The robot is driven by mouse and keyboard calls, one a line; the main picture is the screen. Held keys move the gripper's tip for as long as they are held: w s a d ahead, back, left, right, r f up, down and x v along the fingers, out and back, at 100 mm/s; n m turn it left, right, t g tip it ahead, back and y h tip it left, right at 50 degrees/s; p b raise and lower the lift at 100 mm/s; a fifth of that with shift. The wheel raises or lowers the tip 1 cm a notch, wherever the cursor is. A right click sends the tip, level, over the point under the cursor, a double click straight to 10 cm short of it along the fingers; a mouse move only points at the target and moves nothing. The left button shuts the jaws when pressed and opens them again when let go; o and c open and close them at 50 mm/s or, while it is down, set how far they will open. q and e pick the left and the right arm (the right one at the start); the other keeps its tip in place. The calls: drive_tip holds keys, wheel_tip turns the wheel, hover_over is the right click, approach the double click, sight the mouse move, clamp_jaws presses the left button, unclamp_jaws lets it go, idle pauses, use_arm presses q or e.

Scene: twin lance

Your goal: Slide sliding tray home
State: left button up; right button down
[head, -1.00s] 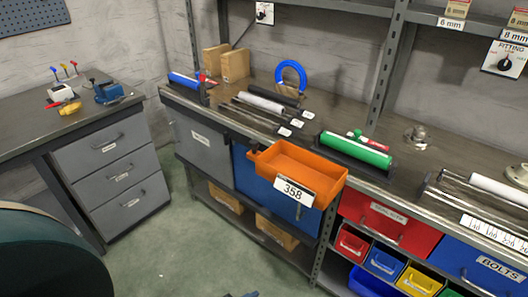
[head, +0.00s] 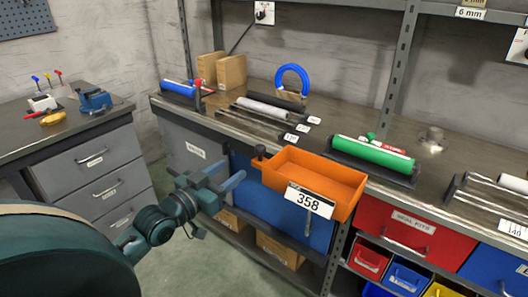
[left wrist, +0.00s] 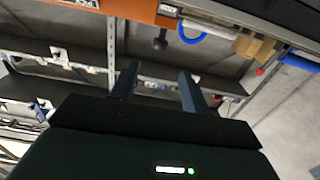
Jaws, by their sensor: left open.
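The orange sliding tray (head: 318,172) with a white label reading 358 sticks out from the front edge of the workbench, above a blue drawer front. A dark knob (head: 260,152) sits at its left back corner. My left gripper (head: 240,182) is open and empty, to the left of the tray and a little below its rim, apart from it. In the left wrist view, my left gripper's fingers (left wrist: 158,80) stand apart with nothing between them. The orange tray (left wrist: 115,8) shows at the top edge there, and the dark knob (left wrist: 160,40) hangs beside it. My right gripper is not seen.
The workbench (head: 235,98) carries a green roller (head: 372,155), a white roller (head: 268,107) and a blue ring (head: 294,78). A red drawer (head: 395,228) and coloured bins are below right. A grey drawer cabinet (head: 95,165) stands left, with open floor between.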

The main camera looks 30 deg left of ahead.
sight(256, 152)
use_arm(q)
drive_tip(key=w, duration=0.8)
drive_tip(key=w+d, duration=0.1)
drive_tip(key=w, duration=0.3)
drive_tip(key=shift+w+f, duration=0.1)
drive_tip(key=shift+w, duration=0.25)
clamp_jaws()
